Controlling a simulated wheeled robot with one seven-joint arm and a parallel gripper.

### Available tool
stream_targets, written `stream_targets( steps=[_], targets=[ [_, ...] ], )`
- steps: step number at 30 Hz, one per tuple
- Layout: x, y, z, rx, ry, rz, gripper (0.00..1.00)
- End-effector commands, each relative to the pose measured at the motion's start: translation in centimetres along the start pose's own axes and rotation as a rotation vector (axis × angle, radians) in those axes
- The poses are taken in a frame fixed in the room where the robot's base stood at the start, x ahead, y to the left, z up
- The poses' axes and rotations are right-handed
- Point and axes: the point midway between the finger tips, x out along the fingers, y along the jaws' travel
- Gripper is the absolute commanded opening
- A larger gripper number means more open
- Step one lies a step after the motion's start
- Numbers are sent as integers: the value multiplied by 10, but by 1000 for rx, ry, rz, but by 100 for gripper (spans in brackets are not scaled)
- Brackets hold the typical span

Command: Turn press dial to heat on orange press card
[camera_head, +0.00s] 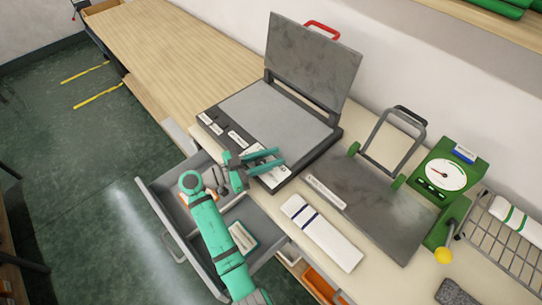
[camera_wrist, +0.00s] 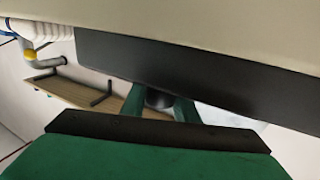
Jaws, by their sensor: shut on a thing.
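The press (camera_head: 275,117) stands on the counter with its grey lid (camera_head: 314,62) raised and its flat lower plate bare. Its dark front edge also shows in the wrist view (camera_wrist: 220,79). Small white labels (camera_head: 238,138) lie along its front; their print is too small to read. My teal gripper (camera_head: 281,158) is at the press's front right part. In the wrist view my fingers stand either side of a dark round dial (camera_wrist: 158,98) and are shut on it. The head view hides the dial behind my gripper, and its setting cannot be read. I cannot make out an orange card.
An open drawer (camera_head: 160,212) with small tools lies below my arm. Right of the press are a grey plate with a handle (camera_head: 377,207), a folded white cloth (camera_head: 321,232), a green scale (camera_head: 445,178) and a wire rack (camera_head: 503,245). The counter (camera_head: 165,62) at upper left is clear.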

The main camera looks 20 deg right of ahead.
Motion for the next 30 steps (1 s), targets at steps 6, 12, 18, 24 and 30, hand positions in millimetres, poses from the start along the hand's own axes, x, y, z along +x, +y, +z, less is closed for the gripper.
stream_targets(
  steps=[6,12,18,24,30],
  targets=[
    [1,2,1,-1,-1,42,5],
    [1,2,1,-2,-2,49,5],
    [1,2,1,-2,-2,49,5],
    [1,2,1,-2,-2,49,46],
    [0,2,1,-1,-1,48,46]
  ],
)
